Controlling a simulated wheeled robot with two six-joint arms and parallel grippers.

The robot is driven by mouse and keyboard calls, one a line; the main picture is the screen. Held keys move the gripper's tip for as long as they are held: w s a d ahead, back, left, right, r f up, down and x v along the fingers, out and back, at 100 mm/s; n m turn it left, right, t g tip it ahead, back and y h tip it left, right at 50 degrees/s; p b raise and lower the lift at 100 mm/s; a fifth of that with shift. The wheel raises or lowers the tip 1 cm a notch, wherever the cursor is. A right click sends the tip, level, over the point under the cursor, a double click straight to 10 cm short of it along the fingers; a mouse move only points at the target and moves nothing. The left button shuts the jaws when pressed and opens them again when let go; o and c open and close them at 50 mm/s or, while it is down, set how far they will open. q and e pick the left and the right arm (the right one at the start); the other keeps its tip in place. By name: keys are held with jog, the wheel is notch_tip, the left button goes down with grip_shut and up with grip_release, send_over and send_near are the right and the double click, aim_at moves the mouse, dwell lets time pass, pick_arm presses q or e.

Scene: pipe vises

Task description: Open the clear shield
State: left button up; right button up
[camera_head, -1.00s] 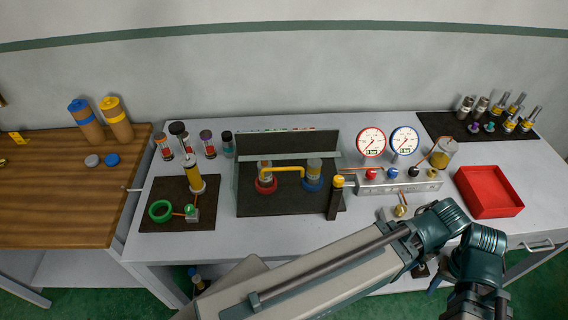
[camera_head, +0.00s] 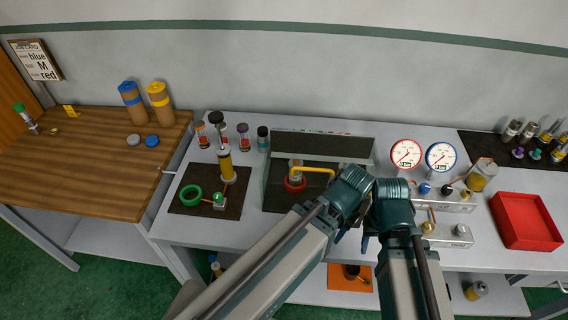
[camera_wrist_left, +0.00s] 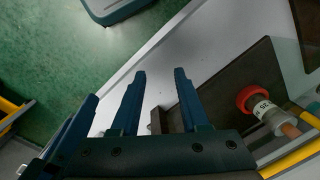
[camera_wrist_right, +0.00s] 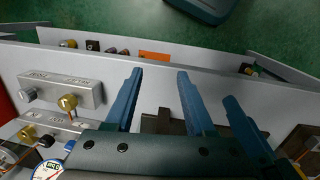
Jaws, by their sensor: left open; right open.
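The clear shield (camera_head: 268,172) shows as a faint see-through pane at the dark vise station (camera_head: 284,199). Its far outline is hard to make out, and it appears closed. Behind it a yellow bent pipe (camera_head: 312,169) runs from the red vise (camera_head: 295,184); the blue vise is hidden by my arms. The red vise also shows in the left wrist view (camera_wrist_left: 246,98). My left gripper (camera_wrist_left: 160,72) is open by the station's front edge. My right gripper (camera_wrist_right: 158,73) is open beside it, near a dark block (camera_wrist_right: 163,122). Nothing shows clearly between either pair of fingers.
Two gauges (camera_head: 406,154) and grey valve blocks (camera_head: 448,235) stand right of my arms. A red tray (camera_head: 526,222) lies farther right. A dark mat (camera_head: 187,206) with a green ring (camera_head: 190,194) lies left. A wooden table (camera_head: 90,180) adjoins. My two arms are close together.

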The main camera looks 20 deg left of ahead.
pick_arm(q)
jog(key=w+a+r+m+p, duration=0.2)
jog(key=w+r+p, duration=0.1)
jog(key=r+p, duration=0.3)
jog(key=w+a+r+m+p, duration=0.2)
jog(key=r+p, duration=0.4)
pick_arm(e)
jog(key=shift+o, duration=1)
notch_tip(320, 180, up, 12)
jog(key=shift+a+f, duration=0.15)
jog(key=shift+a, duration=0.25)
pick_arm(q)
notch_tip(320, 180, up, 10)
jog(key=m+t+p, duration=0.2)
jog(key=m+p, duration=0.5)
jog(key=p, duration=0.3)
send_over(312, 170)
jog(key=s, duration=0.3)
jog(key=shift+w+d+h, duration=0.2)
jog(key=shift+d+h, duration=0.1)
jog(key=shift+d, duration=0.1)
pick_arm(e)
notch_tip(312, 170, up, 10)
pick_arm(q)
jog(key=shift+f+b, duration=0.15)
jog(key=shift+b, duration=0.2)
pick_arm(e)
jog(key=shift+f, duration=0.15)
